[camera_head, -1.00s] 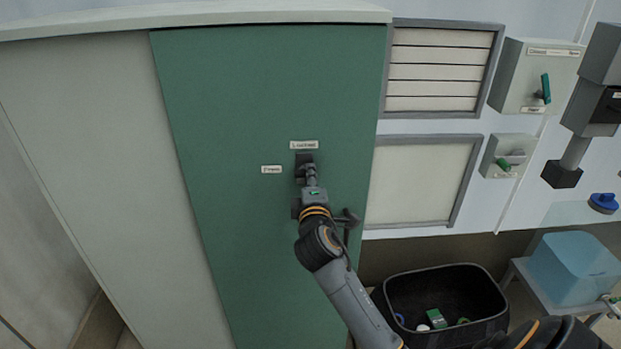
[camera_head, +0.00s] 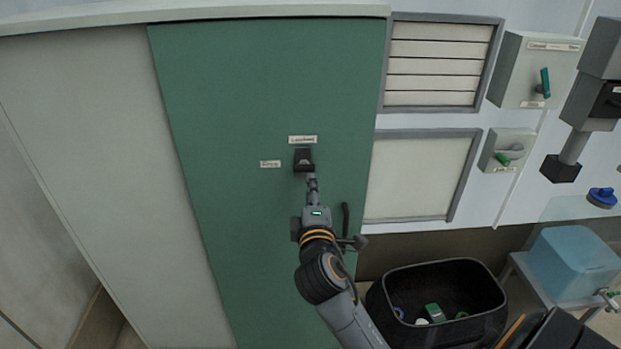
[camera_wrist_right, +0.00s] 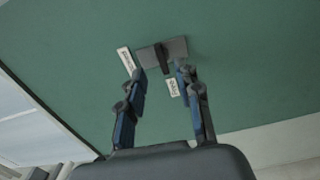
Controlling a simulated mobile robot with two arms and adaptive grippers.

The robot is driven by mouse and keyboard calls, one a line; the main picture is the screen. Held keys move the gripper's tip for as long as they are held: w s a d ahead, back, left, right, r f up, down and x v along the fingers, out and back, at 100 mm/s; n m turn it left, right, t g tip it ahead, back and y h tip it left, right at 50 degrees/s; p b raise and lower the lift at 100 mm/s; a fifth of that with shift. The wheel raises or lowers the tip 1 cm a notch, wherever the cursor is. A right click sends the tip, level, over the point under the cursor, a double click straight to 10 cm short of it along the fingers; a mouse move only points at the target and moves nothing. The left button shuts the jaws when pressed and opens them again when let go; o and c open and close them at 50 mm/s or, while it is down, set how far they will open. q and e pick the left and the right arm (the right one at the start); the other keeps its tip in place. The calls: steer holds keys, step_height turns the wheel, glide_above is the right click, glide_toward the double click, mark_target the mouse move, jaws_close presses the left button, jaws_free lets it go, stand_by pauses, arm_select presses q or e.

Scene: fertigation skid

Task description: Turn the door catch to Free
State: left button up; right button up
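The door catch (camera_head: 303,156) is a dark plate with a black handle on the green door (camera_head: 260,90). A label reading roughly "Latched" (camera_head: 303,139) is above it and a smaller label, likely "Free" (camera_head: 270,163), to its left. In the right wrist view the handle (camera_wrist_right: 162,60) lies across the plate, its end toward the smaller label (camera_wrist_right: 173,88). My right gripper (camera_head: 311,180) is just below the catch in the head view. Its fingers (camera_wrist_right: 161,72) are apart and empty, seemingly short of the handle. My left gripper is out of view.
A dark door handle (camera_head: 346,222) stands right of my right gripper. A black bin (camera_head: 440,275) with small items and a blue tub (camera_head: 572,262) are at lower right. Wall boxes with green handles (camera_head: 522,75) hang at right.

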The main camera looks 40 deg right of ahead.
steer(key=shift+v, duration=2.25)
steer(key=shift+f, duration=0.1)
steer(key=w+a+f+g+y, duration=0.1)
steer(key=a+f+y, duration=0.15)
steer(key=f, duration=0.85)
steer(key=w+a+f+g+y, duration=0.2)
steer(key=f+y, duration=0.1)
steer(key=f, duration=0.8)
steer(key=s+a+f+m+g+y, duration=0.1)
steer(key=s+a+f+g, duration=0.15)
steer(key=f, duration=0.65)
steer(key=s+a+f+g+y, duration=0.1)
steer(key=s+f, duration=0.3)
steer(key=f, duration=0.5)
steer(key=s+a+f+m+g+y, duration=0.2)
steer(key=s+f+m+g, duration=0.2)
steer(key=s+f, duration=1.4)
steer(key=s+f+m+g, duration=0.2)
steer(key=s+f, duration=0.2)
steer(key=s, duration=0.6)
steer(key=s+d+f+m+g, duration=0.1)
steer(key=s+f, duration=0.3)
steer(key=s, duration=0.6)
steer(key=shift+d+m+g, duration=0.15)
steer(key=shift+m+g, duration=0.2)
steer(key=shift+m, duration=0.25)
